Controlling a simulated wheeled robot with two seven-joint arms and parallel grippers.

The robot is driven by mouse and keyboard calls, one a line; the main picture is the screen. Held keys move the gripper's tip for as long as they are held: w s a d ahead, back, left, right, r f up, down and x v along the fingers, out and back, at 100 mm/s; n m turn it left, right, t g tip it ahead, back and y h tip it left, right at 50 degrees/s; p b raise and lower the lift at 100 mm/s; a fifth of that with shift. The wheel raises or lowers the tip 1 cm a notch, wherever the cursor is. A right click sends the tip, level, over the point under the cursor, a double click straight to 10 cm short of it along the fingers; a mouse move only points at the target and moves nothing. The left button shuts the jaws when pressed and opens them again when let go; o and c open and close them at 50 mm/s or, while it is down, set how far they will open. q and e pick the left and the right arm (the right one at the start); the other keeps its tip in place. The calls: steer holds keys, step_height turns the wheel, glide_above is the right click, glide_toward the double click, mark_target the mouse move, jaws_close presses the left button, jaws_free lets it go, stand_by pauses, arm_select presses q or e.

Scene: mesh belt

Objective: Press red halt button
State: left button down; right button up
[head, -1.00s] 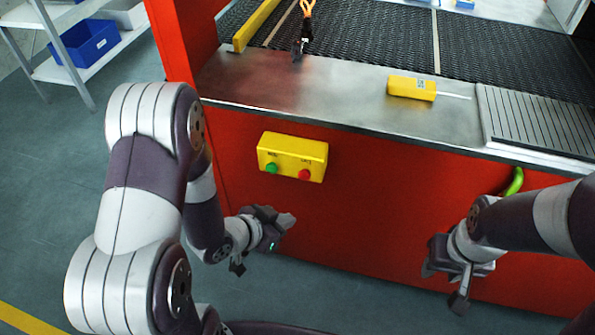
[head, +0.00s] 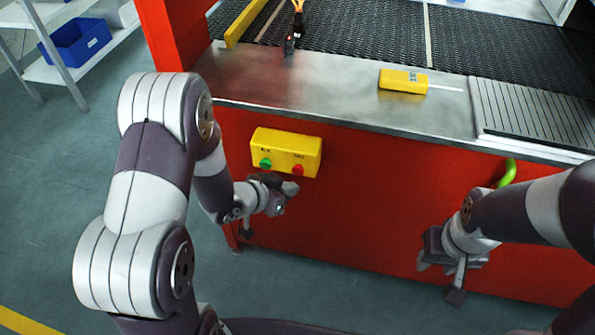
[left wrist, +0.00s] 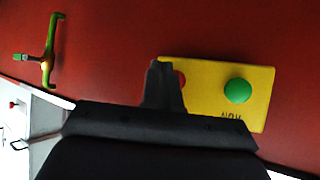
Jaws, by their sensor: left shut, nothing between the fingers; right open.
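The red halt button (head: 298,170) sits on the right of a yellow control box (head: 287,146) on the red machine front, with a green button (head: 265,163) to its left. My left gripper (head: 291,187) is shut and empty, just below the box in the head view. In the left wrist view the shut fingers (left wrist: 163,85) partly cover the red button (left wrist: 180,78); the green button (left wrist: 238,90) is fully visible. I cannot tell whether the fingertips touch the box. My right gripper (head: 438,262) is open in front of the red panel, lower right.
Above the box runs a metal ledge (head: 290,85) with a yellow tool (head: 404,81) on it, and a dark mesh belt (head: 370,35) behind. A green handle (head: 508,173) is on the panel at right. A shelf with a blue bin (head: 80,44) stands at left.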

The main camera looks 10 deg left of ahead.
arm_select(q)
steer(key=shift+w, duration=0.75)
steer(key=shift+w, duration=0.15)
stand_by(1.4)
steer(key=shift+w, duration=0.25)
steer(key=shift+w+p, duration=0.35)
steer(key=shift+w, duration=0.15)
stand_by(0.9)
steer(key=shift+s, duration=0.95)
